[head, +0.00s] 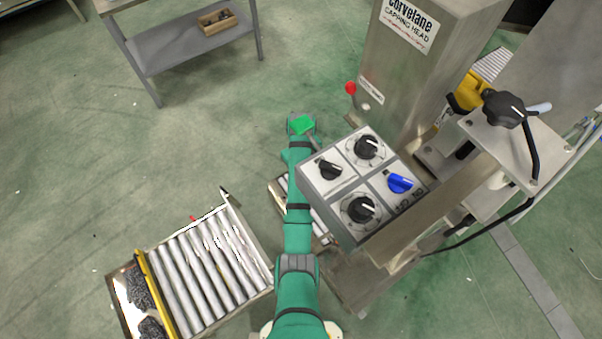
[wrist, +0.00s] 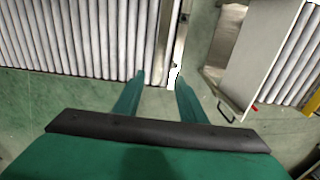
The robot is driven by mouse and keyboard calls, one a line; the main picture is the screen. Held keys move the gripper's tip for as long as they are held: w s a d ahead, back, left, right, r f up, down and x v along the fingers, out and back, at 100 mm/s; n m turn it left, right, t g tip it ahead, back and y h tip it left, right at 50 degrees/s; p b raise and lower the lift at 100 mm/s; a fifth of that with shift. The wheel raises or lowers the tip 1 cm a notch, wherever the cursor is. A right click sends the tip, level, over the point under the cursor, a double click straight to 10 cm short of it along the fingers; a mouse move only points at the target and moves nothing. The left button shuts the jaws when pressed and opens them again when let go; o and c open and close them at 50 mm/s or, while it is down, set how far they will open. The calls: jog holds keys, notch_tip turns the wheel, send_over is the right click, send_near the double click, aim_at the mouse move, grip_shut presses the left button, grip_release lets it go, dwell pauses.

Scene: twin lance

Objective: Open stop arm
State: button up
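My gripper (wrist: 160,74) shows in the wrist view with two teal fingers apart and nothing between them. Their tips lie near the edge of a roller conveyor (wrist: 75,35) and a narrow pale strip (wrist: 176,62). In the head view my gripper (head: 302,124) is at the far end of my green arm, left of the control box. I cannot tell for certain which part is the stop arm. A red ball knob (head: 350,88) sticks out from the capping head's side, beyond and right of my gripper. A small black handle (wrist: 226,113) lies right of the fingers.
The control box (head: 362,185) has black knobs and one blue knob (head: 399,183). The capping head cabinet (head: 420,75) stands behind it. A roller conveyor (head: 205,265) with a yellow end bar (head: 155,290) is at lower left. Open green floor lies left of my arm.

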jog(key=f, duration=1)
jog(key=shift+w, duration=0.35)
grip_shut()
